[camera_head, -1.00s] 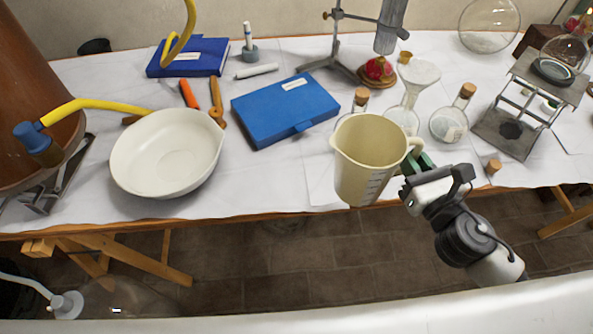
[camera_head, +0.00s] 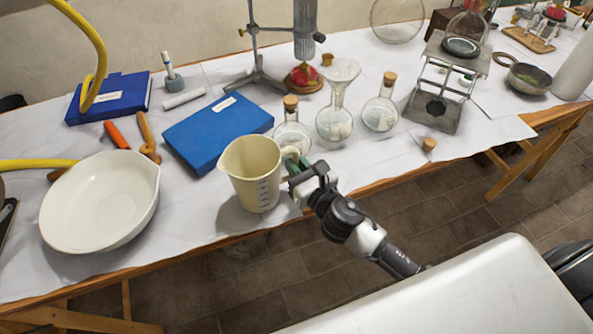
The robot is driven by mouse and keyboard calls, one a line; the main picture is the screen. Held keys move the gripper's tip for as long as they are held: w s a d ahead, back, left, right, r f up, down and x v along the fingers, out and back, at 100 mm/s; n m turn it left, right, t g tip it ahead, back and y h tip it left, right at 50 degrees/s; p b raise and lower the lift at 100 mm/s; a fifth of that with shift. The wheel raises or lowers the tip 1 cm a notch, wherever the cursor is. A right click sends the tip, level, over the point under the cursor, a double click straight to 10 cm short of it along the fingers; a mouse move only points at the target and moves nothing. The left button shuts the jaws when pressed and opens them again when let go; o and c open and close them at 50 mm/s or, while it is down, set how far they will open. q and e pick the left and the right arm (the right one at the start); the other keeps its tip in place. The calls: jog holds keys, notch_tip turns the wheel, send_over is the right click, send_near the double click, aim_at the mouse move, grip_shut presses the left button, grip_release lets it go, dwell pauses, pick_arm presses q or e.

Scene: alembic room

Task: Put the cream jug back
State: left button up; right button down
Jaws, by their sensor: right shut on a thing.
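The cream jug (camera_head: 250,175) is a pale measuring jug with grey scale marks, upright near the front edge of the white-covered table, just in front of the blue box. A shadow lies beside its base on the left; I cannot tell whether the base touches the cloth. My right gripper (camera_head: 294,170) comes from the lower right and is shut on the jug's handle, which it partly hides. My left gripper is not in view.
A wide white bowl (camera_head: 100,203) lies left of the jug, the blue box (camera_head: 217,131) behind it. Corked flasks (camera_head: 292,135) and a glass funnel flask (camera_head: 335,122) stand close behind to the right. A metal stand (camera_head: 436,100) is farther right. Cloth right of the gripper is fairly clear.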

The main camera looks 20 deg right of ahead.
jog(key=shift+f, duration=0.75)
jog(key=c, duration=1.6)
grip_release()
jog(key=shift+f, duration=0.15)
jog(key=o, duration=0.5)
jog(key=shift+r, duration=0.3)
jog(key=shift+b+v, duration=1.35)
jog(key=shift+v, duration=4.7)
